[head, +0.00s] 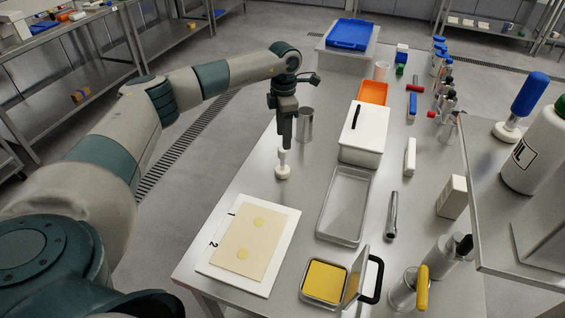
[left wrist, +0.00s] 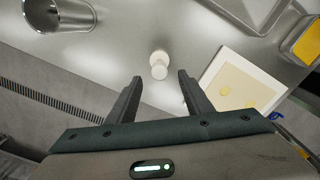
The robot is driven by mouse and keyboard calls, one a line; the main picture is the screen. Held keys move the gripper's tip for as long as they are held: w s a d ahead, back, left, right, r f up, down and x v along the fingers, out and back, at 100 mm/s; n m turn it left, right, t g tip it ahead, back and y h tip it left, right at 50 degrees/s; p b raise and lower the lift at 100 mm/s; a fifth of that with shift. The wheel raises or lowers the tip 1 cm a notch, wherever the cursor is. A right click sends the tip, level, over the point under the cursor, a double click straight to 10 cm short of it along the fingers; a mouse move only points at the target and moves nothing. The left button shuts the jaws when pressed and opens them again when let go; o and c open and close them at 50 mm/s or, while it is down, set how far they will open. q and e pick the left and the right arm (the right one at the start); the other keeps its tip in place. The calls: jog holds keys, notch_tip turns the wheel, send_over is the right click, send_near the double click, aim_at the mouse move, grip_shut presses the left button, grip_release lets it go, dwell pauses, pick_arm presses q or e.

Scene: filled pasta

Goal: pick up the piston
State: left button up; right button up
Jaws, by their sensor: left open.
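The piston (head: 282,168), a small white plunger-like piece with a round base, stands upright on the metal table near its left edge. In the left wrist view the piston (left wrist: 159,64) shows from above, just past the fingertips. My left gripper (head: 287,146) points down from above and its tips are close over the piston's top. In the left wrist view the gripper (left wrist: 160,78) is open, with a finger to each side of the piston's line and nothing between them. My right gripper is not in view.
A metal cup (head: 305,124) stands close behind the gripper. A white board (head: 287,248) with a dough sheet lies in front, an empty metal tray (head: 345,205) to the right. A white box (head: 362,135) and several bottles stand farther right.

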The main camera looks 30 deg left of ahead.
aim_at(282, 162)
pick_arm(q)
jog(key=shift+f, duration=0.75)
jog(key=shift+f+p, duration=0.6)
jog(key=shift+p, duration=0.2)
notch_tip(282, 162, down, 3)
jog(key=shift+a+p, duration=0.1)
jog(key=shift+p, duration=0.65)
jog(key=shift+f, duration=0.5)
jog(key=c, duration=1.1)
